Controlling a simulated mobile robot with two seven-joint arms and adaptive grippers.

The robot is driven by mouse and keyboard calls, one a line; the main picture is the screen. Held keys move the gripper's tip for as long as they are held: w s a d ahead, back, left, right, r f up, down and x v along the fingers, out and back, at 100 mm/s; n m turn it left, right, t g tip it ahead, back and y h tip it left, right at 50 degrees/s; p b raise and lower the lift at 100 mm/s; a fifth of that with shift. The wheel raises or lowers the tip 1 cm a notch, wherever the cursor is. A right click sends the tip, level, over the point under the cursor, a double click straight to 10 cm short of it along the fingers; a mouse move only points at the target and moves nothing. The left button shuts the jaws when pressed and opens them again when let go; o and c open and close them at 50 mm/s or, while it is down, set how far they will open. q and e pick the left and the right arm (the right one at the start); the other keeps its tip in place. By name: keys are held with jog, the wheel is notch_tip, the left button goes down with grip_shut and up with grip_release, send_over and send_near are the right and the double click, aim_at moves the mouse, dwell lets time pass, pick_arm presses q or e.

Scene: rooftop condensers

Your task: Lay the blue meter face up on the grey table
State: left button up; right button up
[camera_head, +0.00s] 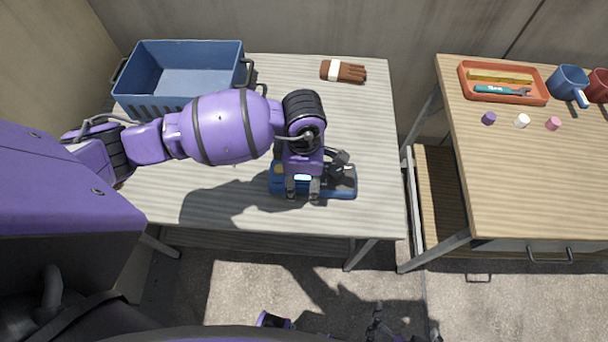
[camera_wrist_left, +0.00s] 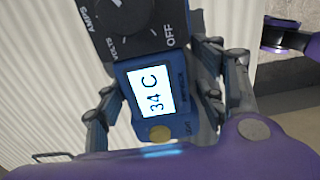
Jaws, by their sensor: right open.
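The blue meter (camera_head: 342,187) is face up at the front right of the grey table (camera_head: 370,110). Whether it rests on the table or hangs just above it I cannot tell. My left gripper (camera_head: 302,188) is over its left part, pointing down. In the left wrist view the meter (camera_wrist_left: 150,90) shows a lit display reading "34 C", a yellow button and a dark dial face. The left gripper's fingers (camera_wrist_left: 160,95) hug its two sides. My right gripper (camera_head: 400,330) is open and empty at the bottom edge, low over the floor, partly cut off.
A blue crate (camera_head: 130,80) stands at the table's back left, and a brown glove (camera_head: 350,71) lies at the back. A wooden table (camera_head: 520,180) to the right bears an orange tray (camera_head: 545,98), mugs and small coloured pieces. The grey table's right strip is clear.

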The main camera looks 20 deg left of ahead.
pick_arm(q)
jog(key=shift+o, duration=0.9)
jog(key=shift+r, duration=0.15)
jog(key=shift+r, duration=0.4)
notch_tip(320, 180, up, 11)
jog(key=shift+r+p, duration=0.15)
jog(key=shift+p, duration=0.15)
